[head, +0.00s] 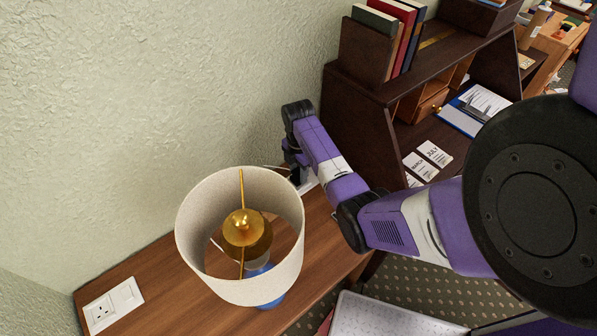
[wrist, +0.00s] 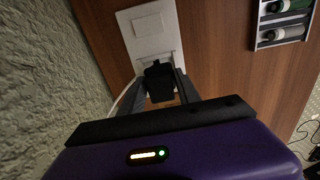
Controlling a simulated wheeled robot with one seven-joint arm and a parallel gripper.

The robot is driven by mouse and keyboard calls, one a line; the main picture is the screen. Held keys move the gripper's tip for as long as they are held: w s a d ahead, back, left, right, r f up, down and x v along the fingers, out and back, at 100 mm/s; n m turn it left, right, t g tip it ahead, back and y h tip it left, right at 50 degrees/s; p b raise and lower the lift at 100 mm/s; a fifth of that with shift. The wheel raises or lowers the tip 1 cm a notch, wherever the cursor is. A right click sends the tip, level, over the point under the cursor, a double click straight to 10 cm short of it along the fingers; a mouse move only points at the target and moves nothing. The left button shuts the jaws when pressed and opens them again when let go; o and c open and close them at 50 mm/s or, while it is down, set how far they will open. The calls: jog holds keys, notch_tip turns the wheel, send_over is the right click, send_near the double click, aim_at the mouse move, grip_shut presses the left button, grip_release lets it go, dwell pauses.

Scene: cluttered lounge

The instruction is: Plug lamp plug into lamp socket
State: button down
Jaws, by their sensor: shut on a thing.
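My gripper (wrist: 160,88) is shut on a black plug (wrist: 158,76) in the wrist view. The plug is over the lower part of a white socket plate (wrist: 148,42) and hides that part, holes included. I cannot tell whether the plug touches the plate or is in it. A pale cord runs down left of the plug. In the head view the lamp (head: 240,215) has a cream shade, brass fittings and a blue base. My gripper points down behind the lamp, near a white plate edge (head: 308,186); its fingertips and the plug are mostly hidden there.
A second white socket plate (head: 113,305) is at the left end of the wooden table (head: 165,277). A textured wall runs behind. A dark desk (head: 345,125) with books and papers stands right of my gripper. A tray of bottles (wrist: 282,38) shows at upper right in the wrist view.

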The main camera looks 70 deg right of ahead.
jog(key=shift+f+b, duration=0.4)
jog(key=shift+f, duration=0.35)
dwell(0.5)
jog(key=c, duration=0.8)
grip_release()
jog(key=shift+o, duration=0.2)
notch_tip(320, 180, up, 8)
jog(key=shift+f, duration=0.2)
jog(key=shift+r, duration=0.15)
